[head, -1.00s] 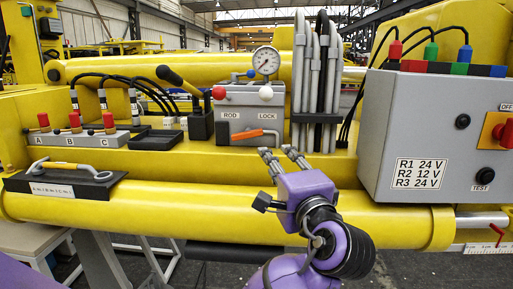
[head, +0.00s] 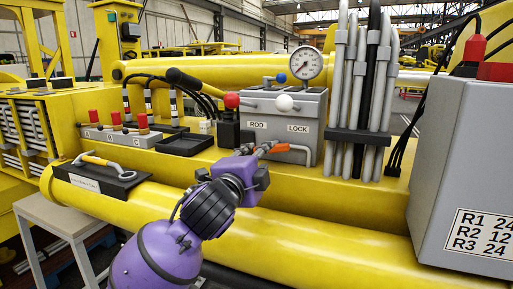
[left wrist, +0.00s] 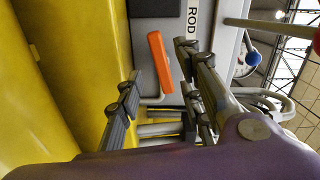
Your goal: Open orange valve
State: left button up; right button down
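The orange valve handle (head: 284,148) sits low on the front of the grey ROD/LOCK box (head: 304,112). It lies about horizontal, with a grey pipe at its right end. My left gripper (head: 256,149) is at the handle's left part and hides some of it. In the left wrist view the orange handle (left wrist: 160,62) lies between the spread fingers of the left gripper (left wrist: 159,72), with gaps showing on both sides. The fingers are open and do not appear to grip it. My right gripper is in neither view.
A gauge (head: 307,64) and knobs top the box. Upright grey hoses (head: 361,100) stand to its right, and a large grey cabinet (head: 468,165) further right. A black tray (head: 185,144) and red-topped levers (head: 116,119) are left. A yellow cylinder (head: 300,235) runs below.

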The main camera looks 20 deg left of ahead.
aim_at(271, 152)
pick_arm(q)
jog(key=shift+h, duration=0.3)
jog(key=w, duration=0.7)
jog(key=shift+w+d+r, duration=0.1)
jog(key=shift+w+d, duration=0.15)
jog(key=shift+d, duration=0.15)
grip_shut()
